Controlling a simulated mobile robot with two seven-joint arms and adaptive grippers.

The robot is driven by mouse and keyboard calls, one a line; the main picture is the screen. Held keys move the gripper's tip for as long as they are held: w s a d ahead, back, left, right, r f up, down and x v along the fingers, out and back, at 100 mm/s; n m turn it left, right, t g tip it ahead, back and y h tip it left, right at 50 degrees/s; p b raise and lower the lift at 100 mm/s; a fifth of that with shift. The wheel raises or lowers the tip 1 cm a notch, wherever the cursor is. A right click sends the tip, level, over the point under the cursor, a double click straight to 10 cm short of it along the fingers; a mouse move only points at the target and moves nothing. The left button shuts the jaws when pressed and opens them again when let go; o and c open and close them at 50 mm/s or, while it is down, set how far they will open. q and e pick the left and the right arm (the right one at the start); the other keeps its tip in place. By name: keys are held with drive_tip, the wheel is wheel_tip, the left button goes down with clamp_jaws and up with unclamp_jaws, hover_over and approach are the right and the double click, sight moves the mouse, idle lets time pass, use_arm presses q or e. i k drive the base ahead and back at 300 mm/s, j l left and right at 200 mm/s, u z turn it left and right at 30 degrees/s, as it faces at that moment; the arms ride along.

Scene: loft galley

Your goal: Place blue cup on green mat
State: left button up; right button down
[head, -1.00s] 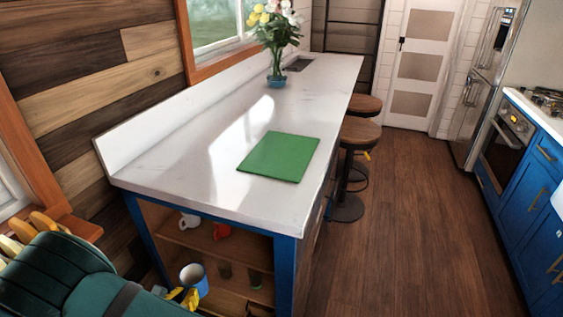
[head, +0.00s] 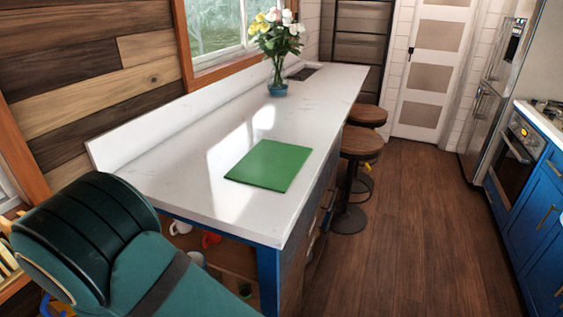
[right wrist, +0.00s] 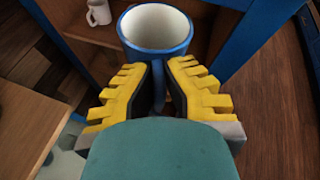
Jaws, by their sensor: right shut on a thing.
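The blue cup (right wrist: 155,56), white inside, is upright in the right wrist view. My right gripper (right wrist: 160,85) has its yellow fingers closed on the cup's handle, on the side facing me. In the head view my large teal arm covers this gripper and most of the cup; a whitish bit (head: 197,259) beside the arm may be its rim. The green mat (head: 268,166) lies flat and bare on the white counter (head: 205,190). I cannot make out my left gripper.
A white mug (head: 180,228) and a red cup (head: 211,239) stand on the shelf (head: 232,258) under the counter. A flower vase (head: 277,80) stands farther back on the counter. Stools (head: 361,143) line its right side. The counter around the mat is clear.

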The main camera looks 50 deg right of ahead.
sight(256, 174)
drive_tip(key=k+l, duration=0.2)
drive_tip(key=l, duration=0.2)
drive_tip(key=k+l, duration=0.2)
drive_tip(key=l, duration=0.15)
drive_tip(key=k+l, duration=0.2)
drive_tip(key=l, duration=0.2)
drive_tip(key=i+l+z, duration=0.4)
drive_tip(key=i+l, duration=0.15)
